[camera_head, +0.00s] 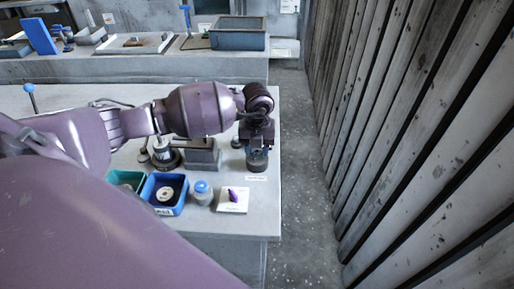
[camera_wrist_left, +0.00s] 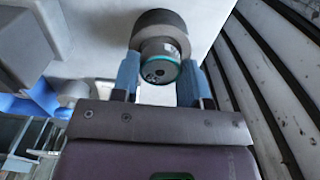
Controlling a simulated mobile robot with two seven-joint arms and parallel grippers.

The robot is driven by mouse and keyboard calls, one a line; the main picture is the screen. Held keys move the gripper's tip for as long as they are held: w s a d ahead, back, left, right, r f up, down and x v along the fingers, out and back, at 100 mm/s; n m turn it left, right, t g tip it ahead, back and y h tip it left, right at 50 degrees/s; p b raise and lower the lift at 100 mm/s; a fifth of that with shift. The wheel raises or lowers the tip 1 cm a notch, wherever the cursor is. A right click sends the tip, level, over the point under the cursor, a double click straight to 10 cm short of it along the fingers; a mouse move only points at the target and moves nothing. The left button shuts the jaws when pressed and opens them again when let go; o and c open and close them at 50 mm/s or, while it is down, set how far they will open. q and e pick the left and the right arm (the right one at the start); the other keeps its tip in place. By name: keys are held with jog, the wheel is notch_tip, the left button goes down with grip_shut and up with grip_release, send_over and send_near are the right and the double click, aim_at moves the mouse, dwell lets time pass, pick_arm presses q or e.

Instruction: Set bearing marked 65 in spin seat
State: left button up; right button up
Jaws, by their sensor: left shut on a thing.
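In the left wrist view my left gripper (camera_wrist_left: 160,78) has its blue fingers shut on a dark, round bearing (camera_wrist_left: 157,72) with a teal rim and what reads as 65 on its face. A wider grey-brown round seat (camera_wrist_left: 177,24) shows right beyond the bearing; I cannot tell whether they touch. In the head view the left gripper (camera_head: 257,146) points down over a dark round seat (camera_head: 257,162) near the table's right edge. The bearing is mostly hidden there by the gripper. My right gripper is not in view.
A blue bin (camera_head: 181,207) with a pale ring, a teal bin (camera_head: 116,175), a blue-capped jar (camera_head: 202,193) and a white card with a purple item (camera_head: 232,208) stand at the front. A grey block (camera_head: 203,158) stands left of the seat. A slatted wall (camera_head: 400,120) is at right.

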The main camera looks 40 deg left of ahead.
pick_arm(q)
jog(key=shift+f, duration=0.1)
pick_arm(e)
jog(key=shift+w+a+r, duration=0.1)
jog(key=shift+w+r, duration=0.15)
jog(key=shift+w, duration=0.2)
pick_arm(q)
jog(key=shift+f, duration=0.15)
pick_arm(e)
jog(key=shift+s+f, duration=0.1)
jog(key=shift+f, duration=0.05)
pick_arm(q)
jog(key=shift+f+b, duration=0.25)
jog(key=shift+b, duration=0.05)
jog(key=o, duration=1.5)
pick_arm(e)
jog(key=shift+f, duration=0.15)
